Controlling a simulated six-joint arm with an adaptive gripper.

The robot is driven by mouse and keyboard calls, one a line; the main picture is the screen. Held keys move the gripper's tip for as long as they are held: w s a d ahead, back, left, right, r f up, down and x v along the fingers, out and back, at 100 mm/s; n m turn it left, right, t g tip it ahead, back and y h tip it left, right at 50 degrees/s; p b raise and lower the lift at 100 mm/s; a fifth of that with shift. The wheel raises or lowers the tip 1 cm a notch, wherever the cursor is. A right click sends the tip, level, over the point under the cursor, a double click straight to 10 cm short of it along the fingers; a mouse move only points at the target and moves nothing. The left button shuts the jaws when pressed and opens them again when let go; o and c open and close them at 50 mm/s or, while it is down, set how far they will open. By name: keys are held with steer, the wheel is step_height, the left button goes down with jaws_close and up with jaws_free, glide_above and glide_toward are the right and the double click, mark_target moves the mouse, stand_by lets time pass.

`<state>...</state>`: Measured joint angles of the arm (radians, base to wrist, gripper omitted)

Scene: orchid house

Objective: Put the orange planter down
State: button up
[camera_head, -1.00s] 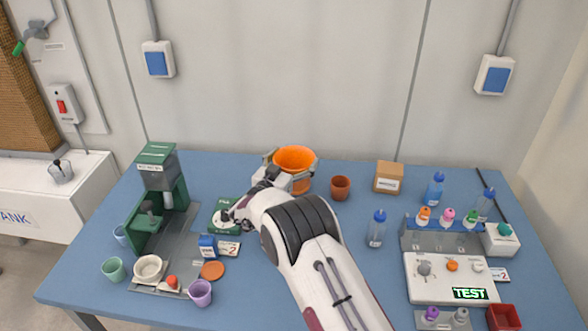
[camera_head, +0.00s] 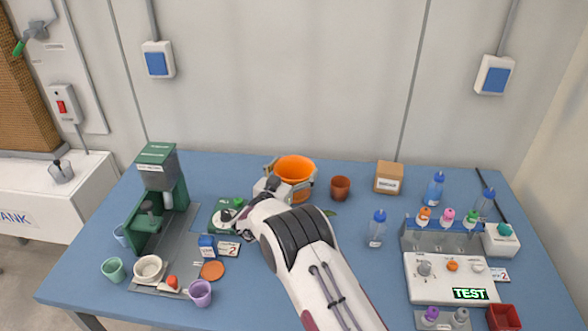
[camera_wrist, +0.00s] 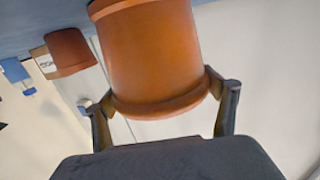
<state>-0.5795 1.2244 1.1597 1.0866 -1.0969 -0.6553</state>
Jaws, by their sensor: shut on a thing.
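The orange planter (camera_head: 295,167) is a round open pot at the back middle of the blue table. My gripper (camera_head: 291,183) is shut on its sides, one finger at each side of the pot. In the wrist view the planter (camera_wrist: 155,55) fills the middle between the fingers of my gripper (camera_wrist: 163,95), and the pot looks upside down because the camera is turned over. The planter is upright.
A small brown pot (camera_head: 340,188) stands close on the right, with a cardboard box (camera_head: 388,178) beyond it. A green scale-like device (camera_head: 226,215) is at the left. A bottle (camera_head: 376,229) stands front right. The wall (camera_head: 290,80) is behind the table (camera_head: 345,265).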

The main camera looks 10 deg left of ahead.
steer(key=o, duration=1.8)
steer(key=shift+f, duration=0.1)
steer(key=shift+v, duration=6.05)
steer(key=shift+w, duration=0.1)
